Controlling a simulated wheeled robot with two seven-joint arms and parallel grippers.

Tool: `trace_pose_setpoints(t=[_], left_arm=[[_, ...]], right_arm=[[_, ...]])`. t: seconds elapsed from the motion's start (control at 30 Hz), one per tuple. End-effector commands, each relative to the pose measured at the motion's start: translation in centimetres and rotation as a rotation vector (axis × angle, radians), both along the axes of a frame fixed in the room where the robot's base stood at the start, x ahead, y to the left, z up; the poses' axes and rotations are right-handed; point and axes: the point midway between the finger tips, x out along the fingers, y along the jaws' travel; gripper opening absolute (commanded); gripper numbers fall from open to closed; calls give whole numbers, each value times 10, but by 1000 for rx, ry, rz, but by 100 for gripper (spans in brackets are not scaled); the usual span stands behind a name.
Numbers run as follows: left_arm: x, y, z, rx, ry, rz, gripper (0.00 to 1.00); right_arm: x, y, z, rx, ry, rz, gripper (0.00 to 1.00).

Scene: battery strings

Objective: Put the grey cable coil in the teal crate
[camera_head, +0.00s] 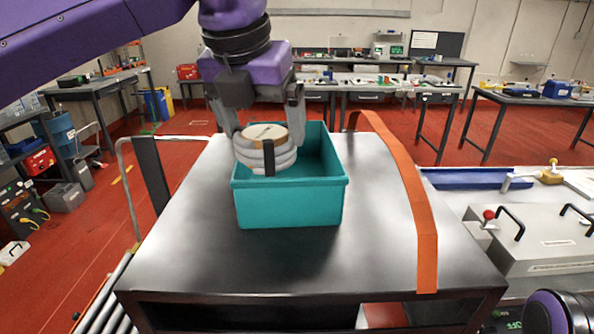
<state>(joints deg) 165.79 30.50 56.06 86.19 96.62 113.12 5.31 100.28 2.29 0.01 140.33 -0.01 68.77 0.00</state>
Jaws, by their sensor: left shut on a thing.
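The teal crate (290,205) stands on the dark metal table in the middle of the view, its open top facing up. My left gripper (268,150) comes down from above and is shut on the grey cable coil (268,163). The coil is a stack of pale grey rings with a tan round top, and a dark strap shows on its front. It is held over the left part of the crate, around rim height. I cannot tell whether it touches the crate. The coil and gripper hide the crate's back left part. My right gripper is not in view.
An orange strip (412,200) curves along the right side of the metal table (190,250). A dark upright post (151,175) stands at the left edge. A grey case (540,235) with black handles lies on the right. The table top before the crate is bare.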

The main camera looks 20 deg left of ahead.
Motion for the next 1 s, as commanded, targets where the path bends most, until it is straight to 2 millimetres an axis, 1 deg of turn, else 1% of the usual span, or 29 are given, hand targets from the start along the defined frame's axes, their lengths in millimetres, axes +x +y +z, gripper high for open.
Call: trace_pose_setpoints(t=[0.07, 0.13, 0.37, 0.43, 0.5, 0.6, 0.77, 0.8, 0.9, 1.0], left_arm=[[4, 1, 1, -1, 1, -14, 53], [17, 3, -4, 0, 3, -16, 53], [78, 8, -30, 1, 5, -9, 53], [94, 9, -42, 1, 5, -11, 53], [105, 9, -59, 1, 6, -13, 53], [120, 9, -77, 1, 4, -13, 53], [133, 10, -93, 0, 2, -14, 53], [138, 10, -99, 1, 4, -13, 53], [137, 10, -116, 1, 4, -16, 53], [137, 10, -127, 1, 1, -15, 53]], right_arm=[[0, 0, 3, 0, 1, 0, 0], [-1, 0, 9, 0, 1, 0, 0], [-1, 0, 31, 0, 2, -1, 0], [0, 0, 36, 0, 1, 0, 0], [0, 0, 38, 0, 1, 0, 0], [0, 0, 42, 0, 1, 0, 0], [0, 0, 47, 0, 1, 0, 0], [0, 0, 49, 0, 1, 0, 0], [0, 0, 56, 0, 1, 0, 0], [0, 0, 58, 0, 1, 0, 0]])
